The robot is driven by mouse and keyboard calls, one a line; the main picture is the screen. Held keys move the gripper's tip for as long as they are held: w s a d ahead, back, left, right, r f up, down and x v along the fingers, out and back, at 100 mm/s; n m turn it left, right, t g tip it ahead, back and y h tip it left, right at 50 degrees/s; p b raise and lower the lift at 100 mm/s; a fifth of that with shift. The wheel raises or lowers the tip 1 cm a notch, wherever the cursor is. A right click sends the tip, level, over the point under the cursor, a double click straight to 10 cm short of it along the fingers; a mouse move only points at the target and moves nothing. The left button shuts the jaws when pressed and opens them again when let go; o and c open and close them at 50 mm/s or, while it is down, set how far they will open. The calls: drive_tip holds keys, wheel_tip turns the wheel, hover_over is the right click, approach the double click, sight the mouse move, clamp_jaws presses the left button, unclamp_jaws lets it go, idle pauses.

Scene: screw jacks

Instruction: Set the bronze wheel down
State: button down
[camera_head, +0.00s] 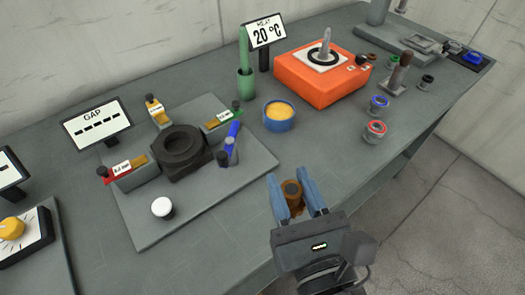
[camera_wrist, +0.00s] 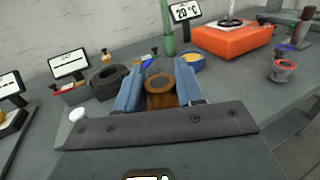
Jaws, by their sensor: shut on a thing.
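The bronze wheel (camera_head: 292,192) is a small brown ring-shaped piece with a hole in its top. My gripper (camera_head: 295,197) has its two blue fingers closed on the sides of the wheel, near the table's front edge. The wrist view shows the wheel (camera_wrist: 160,90) upright between the fingers, its lower part hidden by the gripper body. I cannot tell whether its underside touches the table (camera_head: 215,245).
A plate with a dark round hub (camera_head: 182,150) and several coloured jacks lies left. A blue bowl (camera_head: 279,117) with yellow contents stands behind my gripper. An orange heater (camera_head: 320,80) is behind it. Small rings (camera_head: 375,131) stand right. Table between bowl and gripper is clear.

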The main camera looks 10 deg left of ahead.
drive_tip(key=w+d+f+m+h, duration=0.2)
drive_tip(key=w+d+f, duration=0.2)
drive_tip(key=d, duration=0.3)
drive_tip(key=w+d+f+m+t+h, duration=0.1)
drive_tip(key=w+d+f+h, duration=0.2)
drive_tip(key=d, duration=0.5)
drive_tip(key=w+d+f+m+t+h, duration=0.1)
drive_tip(key=w+d+f+m+h, duration=0.1)
drive_tip(key=d+f, duration=0.5)
drive_tip(key=w+h, duration=0.1)
drive_tip(key=w, duration=0.1)
drive_tip(key=shift+w+d+f+m, duration=0.25)
drive_tip(key=shift+w+d+m, duration=0.05)
drive_tip(key=shift+w, duration=0.1)
